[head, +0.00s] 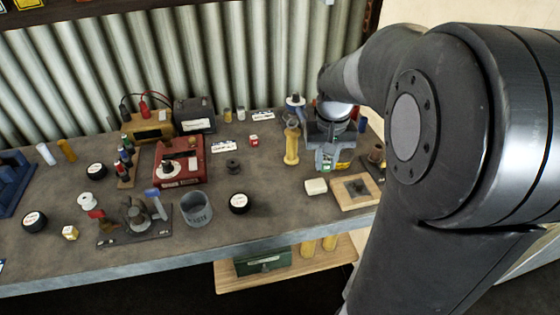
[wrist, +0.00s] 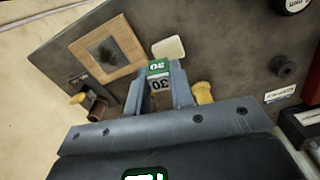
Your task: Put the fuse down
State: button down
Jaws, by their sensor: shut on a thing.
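The fuse (wrist: 159,68) is a small block with a green top and a pale face, both marked 30. In the wrist view it sits between the fingertips of my gripper (wrist: 158,82), which is shut on it. In the head view my gripper (head: 328,155) is over the right part of the workbench, and the fuse is only a small green-grey patch there. Below and in front lie a wooden-framed square with a dark middle (head: 343,201) and a cream block (head: 316,186). I cannot tell the exact gap between the fuse and the bench.
A yellow post (head: 291,148) stands just left of my gripper. A brown cup-like part (head: 376,153) stands at the right. Further left are a red box (head: 180,165), a grey waste bin (head: 196,210) and a black round weight (head: 238,203). Bare bench (head: 270,190) shows left of the cream block.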

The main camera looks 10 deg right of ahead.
jog(key=w+a+r+n, duration=0.2)
jog(key=w+a+r, duration=0.1)
jog(key=w+a, duration=0.8)
send_over(233, 162)
notch_tip(233, 162, down, 6)
jog(key=shift+s+d+f, duration=0.1)
jog(key=shift+d, duration=0.05)
jog(key=shift+a+f, duration=0.25)
jog(key=shift+f, duration=1.8)
jog(key=shift+f, duration=0.1)
jog(key=c, duration=1.3)
grip_release()
jog(key=shift+o, duration=0.2)
